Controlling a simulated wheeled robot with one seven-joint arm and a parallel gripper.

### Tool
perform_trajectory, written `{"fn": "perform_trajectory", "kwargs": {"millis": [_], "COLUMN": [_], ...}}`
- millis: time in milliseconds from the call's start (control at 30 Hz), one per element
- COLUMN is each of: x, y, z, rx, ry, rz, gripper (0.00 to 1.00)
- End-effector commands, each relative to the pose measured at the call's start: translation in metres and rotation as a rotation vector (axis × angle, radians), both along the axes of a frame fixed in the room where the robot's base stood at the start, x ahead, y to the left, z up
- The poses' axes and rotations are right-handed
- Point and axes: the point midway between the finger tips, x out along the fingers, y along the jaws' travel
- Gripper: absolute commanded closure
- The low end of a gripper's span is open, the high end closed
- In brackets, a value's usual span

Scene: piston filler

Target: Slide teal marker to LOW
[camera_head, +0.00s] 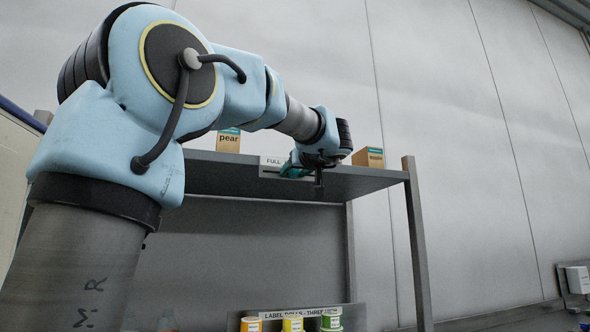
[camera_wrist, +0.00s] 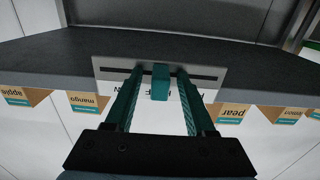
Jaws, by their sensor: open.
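The teal marker (camera_wrist: 160,84) is a small block on a pale plate (camera_wrist: 104,66) with a long dark slot, on the front edge of the shelf. In the wrist view it stands near the middle of the slot. My gripper (camera_wrist: 159,75) is open, with one teal finger on each side of the marker and a gap showing on both sides. The plate's lettering is upside down there and partly hidden by the fingers. In the head view FULL is legible on the plate's left part (camera_head: 271,161); my gripper (camera_head: 294,171) hides the rest, the marker and any LOW label.
A pear box (camera_head: 229,141) and another box (camera_head: 368,157) stand on the grey shelf (camera_head: 225,175). Its right post (camera_head: 417,245) stands beyond my gripper. Boxes marked mango (camera_wrist: 88,103) and pear show in the wrist view.

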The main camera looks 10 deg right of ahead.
Motion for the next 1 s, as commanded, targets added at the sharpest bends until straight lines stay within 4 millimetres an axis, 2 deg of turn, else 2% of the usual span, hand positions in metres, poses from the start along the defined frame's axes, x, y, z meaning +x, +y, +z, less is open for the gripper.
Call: {"fn": "perform_trajectory", "kwargs": {"millis": [167, 667, 1000], "x": [0.0000, -0.0002, -0.0002], "y": [0.0001, 0.0001, 0.0000], "z": [-0.0003, -0.0002, -0.0001], "rx": [0.000, 0.001, 0.001], "ry": [0.000, 0.000, 0.000], "rz": [0.000, 0.000, 0.000], "gripper": [0.45, 1.00, 1.00]}}
